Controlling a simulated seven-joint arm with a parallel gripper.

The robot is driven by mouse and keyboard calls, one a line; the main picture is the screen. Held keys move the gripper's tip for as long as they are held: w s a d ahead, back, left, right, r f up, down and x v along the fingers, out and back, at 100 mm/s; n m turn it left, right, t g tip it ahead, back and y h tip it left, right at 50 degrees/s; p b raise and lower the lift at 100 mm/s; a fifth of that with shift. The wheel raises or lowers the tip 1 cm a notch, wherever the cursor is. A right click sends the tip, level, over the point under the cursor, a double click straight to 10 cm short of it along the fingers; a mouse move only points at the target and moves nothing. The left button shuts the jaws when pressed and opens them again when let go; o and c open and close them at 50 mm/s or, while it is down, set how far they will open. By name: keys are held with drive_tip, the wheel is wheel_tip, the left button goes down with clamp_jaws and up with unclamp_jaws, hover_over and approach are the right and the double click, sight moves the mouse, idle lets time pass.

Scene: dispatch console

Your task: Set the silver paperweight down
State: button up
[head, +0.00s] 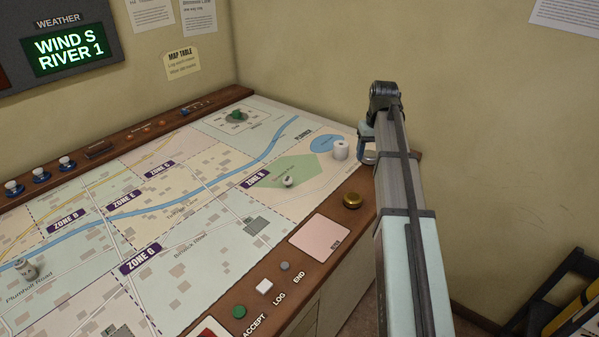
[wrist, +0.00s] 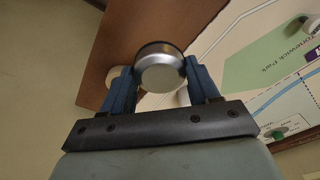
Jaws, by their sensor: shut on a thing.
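The silver paperweight (wrist: 160,68) is a short round metal piece with a darker rim, held between the two blue fingers of my gripper (wrist: 161,84) in the wrist view. In the head view my gripper (head: 368,143) is at the right end of the map table, and a small part of the paperweight (head: 370,157) shows below the fingers. My arm hides the rest. The map table (head: 215,200) lies to the left of my gripper. I cannot tell whether the paperweight touches the surface or hangs above it.
A white cylinder (head: 340,150) stands on the map just left of my gripper. A brass button (head: 352,200) sits on the wooden edge nearby. A small white piece (head: 288,181) stands on the green park area. Much of the map's middle is clear.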

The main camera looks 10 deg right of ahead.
drive_tip(key=w+a+n, duration=0.1)
drive_tip(key=a+n, duration=0.2)
drive_tip(key=a, duration=1.8)
drive_tip(key=n+g+y, duration=0.1)
drive_tip(key=n, duration=1)
hover_over(82, 257)
drive_tip(key=shift+s+d+f, duration=0.1)
drive_tip(key=shift+d+f, duration=0.05)
drive_tip(key=shift+f, duration=4.6)
drive_tip(key=shift+f, duration=0.1)
drive_tip(key=o, duration=1.4)
drive_tip(key=shift+o, duration=0.2)
